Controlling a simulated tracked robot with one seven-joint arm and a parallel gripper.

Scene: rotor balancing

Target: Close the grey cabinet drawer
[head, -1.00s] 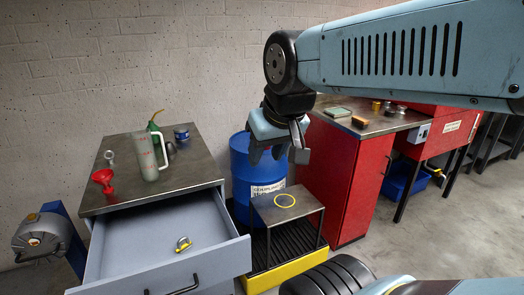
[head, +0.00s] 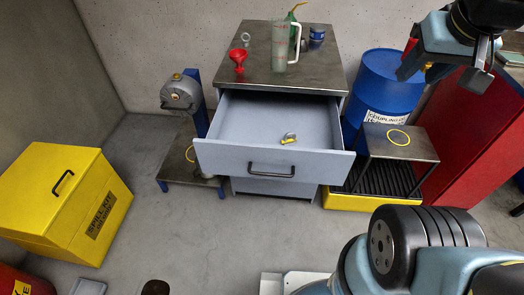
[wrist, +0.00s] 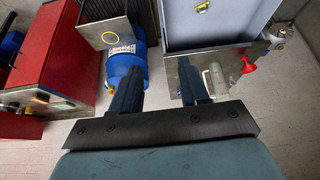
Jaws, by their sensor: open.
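The grey cabinet (head: 265,40) stands against the wall with its top drawer (head: 225,160) pulled well out. The drawer's front carries a dark bar handle (head: 271,170). A small yellow and silver item (head: 289,139) lies inside the drawer. A lower drawer (head: 270,187) sits shut beneath it. In the wrist view the open drawer (wrist: 215,30) is at the top. My gripper (head: 440,75) is open and empty, up at the right in the head view, apart from the drawer and above the blue drum. Its two fingers also show in the wrist view (wrist: 160,85).
On the cabinet top stand a red funnel (head: 238,58), a clear jug (head: 281,45), a blue tin (head: 317,36) and a green oil can. A blue drum (head: 383,82) and a small stand (head: 400,150) are right of the drawer. A yellow spill kit box (head: 60,195) is at left. Floor before the drawer is clear.

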